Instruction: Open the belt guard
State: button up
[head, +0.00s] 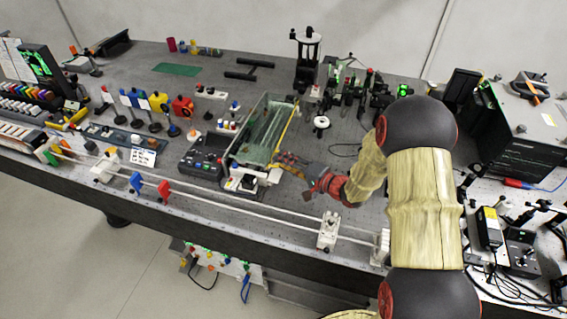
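A clear, greenish see-through box (258,138), which I take for the belt guard, stands near the middle of the bench. Its long right edge has a yellow strip (287,124). A white block with dark parts (250,179) sits at its near end. I cannot tell whether the guard is shut or partly raised. My gripper (285,160) reaches in from the right, at the box's near right side close to the yellow strip. Its fingers are small and blurred here; whether they touch the guard or are open cannot be told.
A dark control box (203,160) stands left of the guard. Two pale rails (250,209) run along the front edge, with a white carriage (328,231). Posts and optics (350,90) crowd the back. A white wheel-like part (321,123) stands right of the guard.

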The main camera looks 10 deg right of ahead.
jog(key=shift+w+a, duration=0.1)
jog(key=shift+w, duration=0.05)
jog(key=shift+c, duration=0.8)
grip_shut()
